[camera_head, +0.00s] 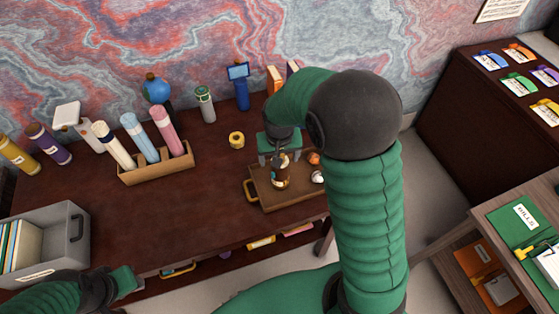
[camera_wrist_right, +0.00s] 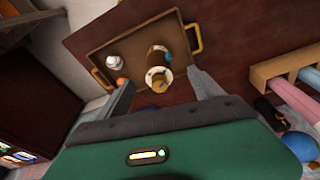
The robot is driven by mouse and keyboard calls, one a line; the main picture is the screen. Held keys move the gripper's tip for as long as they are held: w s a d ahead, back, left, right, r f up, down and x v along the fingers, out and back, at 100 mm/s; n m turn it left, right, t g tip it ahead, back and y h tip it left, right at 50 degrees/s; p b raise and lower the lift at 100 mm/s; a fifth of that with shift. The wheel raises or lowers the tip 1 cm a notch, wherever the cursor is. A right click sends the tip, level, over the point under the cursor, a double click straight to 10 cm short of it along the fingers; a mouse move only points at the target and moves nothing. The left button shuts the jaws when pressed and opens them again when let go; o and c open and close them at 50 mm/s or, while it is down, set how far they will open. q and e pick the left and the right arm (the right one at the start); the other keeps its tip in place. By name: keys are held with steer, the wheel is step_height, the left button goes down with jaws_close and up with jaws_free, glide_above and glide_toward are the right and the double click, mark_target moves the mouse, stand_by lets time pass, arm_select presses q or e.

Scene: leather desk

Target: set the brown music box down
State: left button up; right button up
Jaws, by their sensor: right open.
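The brown music box (camera_head: 281,172) stands upright on the wooden tray (camera_head: 262,202) in the head view. It is a small round brown piece with a pale band and a teal patch. In the right wrist view the music box (camera_wrist_right: 157,67) stands on the tray (camera_wrist_right: 98,44) with clear space around it. My right gripper (camera_head: 281,155) is just above and behind it. In the wrist view its two fingers (camera_wrist_right: 163,88) are spread wide, with the music box beyond and between their tips. My left gripper (camera_head: 128,283) is low at the left, beside the grey bin; its fingers are unclear.
An orange ball (camera_head: 314,158) and a white item (camera_head: 317,177) share the tray. A yellow tape roll (camera_head: 237,140) lies left of it. A wooden holder (camera_head: 158,176) with rolled tubes and a grey bin (camera_head: 75,236) stand further left. The desk's middle is clear.

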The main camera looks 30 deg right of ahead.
arm_select(q)
steer(key=shift+a+f+b, duration=0.45)
steer(key=shift+a+f, duration=0.15)
steer(key=shift+a, duration=0.2)
arm_select(e)
steer(key=s+a+n+y, duration=0.1)
steer(key=s+a+n, duration=0.4)
steer(key=s+a, duration=0.5)
steer(key=shift+s+a+r+t, duration=0.2)
steer(key=shift+s+r+t, duration=0.1)
steer(key=shift+s, duration=0.7)
arm_select(q)
steer(key=shift+d, duration=0.1)
arm_select(e)
steer(key=shift+d, duration=0.1)
arm_select(q)
steer(key=shift+d, duration=0.3)
arm_select(e)
steer(key=shift+d+f, duration=0.1)
steer(key=shift+d, duration=0.2)
